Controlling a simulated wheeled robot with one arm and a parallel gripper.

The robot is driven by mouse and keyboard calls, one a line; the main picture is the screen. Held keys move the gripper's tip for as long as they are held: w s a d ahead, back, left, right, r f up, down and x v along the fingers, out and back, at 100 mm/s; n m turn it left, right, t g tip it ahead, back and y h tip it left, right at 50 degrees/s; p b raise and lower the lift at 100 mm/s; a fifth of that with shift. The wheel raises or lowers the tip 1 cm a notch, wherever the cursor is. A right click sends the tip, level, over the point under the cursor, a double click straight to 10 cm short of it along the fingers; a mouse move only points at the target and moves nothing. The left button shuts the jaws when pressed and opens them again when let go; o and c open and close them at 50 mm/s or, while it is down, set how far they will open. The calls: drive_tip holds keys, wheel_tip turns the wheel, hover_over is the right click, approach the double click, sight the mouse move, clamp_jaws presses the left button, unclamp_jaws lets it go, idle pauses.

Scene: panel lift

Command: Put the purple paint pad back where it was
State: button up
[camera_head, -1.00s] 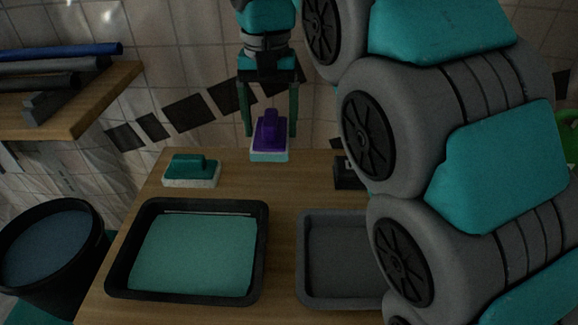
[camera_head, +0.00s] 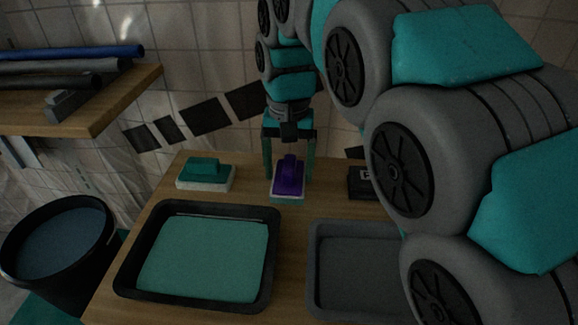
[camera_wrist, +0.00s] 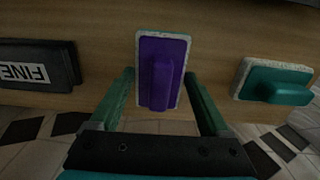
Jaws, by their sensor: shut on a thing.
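The purple paint pad (camera_head: 288,179) has a purple handle and a white-edged pad with teal showing along its lower edge. My gripper (camera_head: 289,176) is shut on it, with one green finger at each side. In the wrist view the purple paint pad (camera_wrist: 160,75) lies between the fingertips of my gripper (camera_wrist: 162,85), over the wooden table. It is at or just above the tabletop; I cannot tell whether it touches. It is between the teal pad and the black block, behind the trays.
A teal pad (camera_head: 205,174) sits left, also in the wrist view (camera_wrist: 275,83). A black block marked FINE (camera_wrist: 38,66) is on the other side. In front are a teal paint tray (camera_head: 203,258) and a grey tray (camera_head: 355,275), partly hidden by my arm. A bucket (camera_head: 58,245) stands left.

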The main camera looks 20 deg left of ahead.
sight(289, 165)
drive_tip(key=shift+f, duration=0.1)
drive_tip(key=o, duration=1.2)
drive_tip(key=shift+o, duration=0.2)
wheel_tip(289, 165, up, 6)
drive_tip(key=shift+w+r, duration=0.1)
drive_tip(key=shift+r, duration=0.75)
